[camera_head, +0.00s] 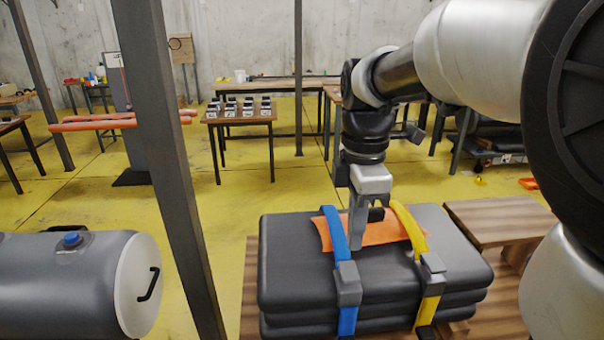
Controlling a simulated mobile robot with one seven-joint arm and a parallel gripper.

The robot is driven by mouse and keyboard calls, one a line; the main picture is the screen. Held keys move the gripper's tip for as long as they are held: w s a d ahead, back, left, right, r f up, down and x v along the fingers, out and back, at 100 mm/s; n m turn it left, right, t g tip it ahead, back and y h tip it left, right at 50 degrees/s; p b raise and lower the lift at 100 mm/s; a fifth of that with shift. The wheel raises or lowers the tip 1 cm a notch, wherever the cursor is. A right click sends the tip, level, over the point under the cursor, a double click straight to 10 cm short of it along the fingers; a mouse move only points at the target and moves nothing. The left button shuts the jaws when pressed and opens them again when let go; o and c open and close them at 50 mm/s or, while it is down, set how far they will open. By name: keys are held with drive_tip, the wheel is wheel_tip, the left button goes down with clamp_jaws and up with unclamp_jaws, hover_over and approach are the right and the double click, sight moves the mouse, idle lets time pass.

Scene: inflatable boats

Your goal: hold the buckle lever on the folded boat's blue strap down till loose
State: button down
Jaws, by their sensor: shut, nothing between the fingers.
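The folded dark grey boat (295,255) lies stacked in layers on a wooden surface. A blue strap (336,234) runs over its left half, with a grey buckle (348,284) at the upper front edge. The buckle's lever cannot be told apart from its body. My gripper (357,246) points down, shut and empty, just right of the blue strap and behind the buckle. Its tips are close to the boat's top by an orange patch (385,235); whether they touch is unclear.
A yellow strap (408,225) with its own grey buckle (433,262) crosses the boat's right half. A wooden table (500,218) stands at right. A dark post (170,150) and a grey tube (60,280) are at left.

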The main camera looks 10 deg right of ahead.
sight(350, 276)
wheel_tip(350, 276, down, 7)
drive_tip(key=shift+f+b, duration=0.2)
drive_tip(key=shift+b, duration=0.2)
drive_tip(key=shift+f, duration=0.1)
